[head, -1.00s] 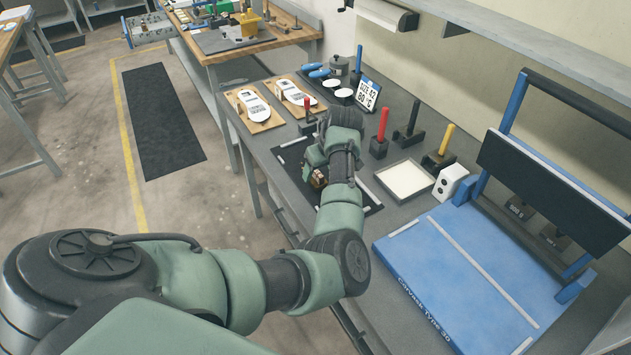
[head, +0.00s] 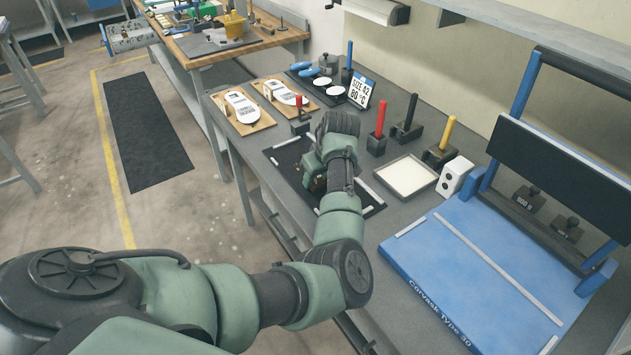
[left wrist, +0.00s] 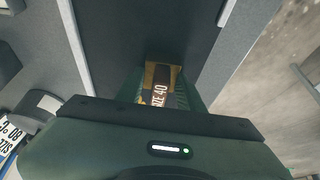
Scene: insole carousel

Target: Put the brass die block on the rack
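The brass die block (left wrist: 160,83), with a dark label reading "…ZE 40", lies between the fingers of my left gripper in the left wrist view. The left gripper (left wrist: 162,98) has one green finger along each side of the block; whether they press on it is hard to see. In the head view the left gripper (head: 314,180) is low over the black mat (head: 287,152) on the bench, mostly hiding the block. My right gripper is not in view. No thing is clearly recognisable as the rack.
Blocks with red (head: 380,118), black (head: 409,115) and yellow (head: 446,133) handles stand behind the mat. A pale tray (head: 407,177), white box (head: 454,176) and blue press (head: 470,265) are at the right.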

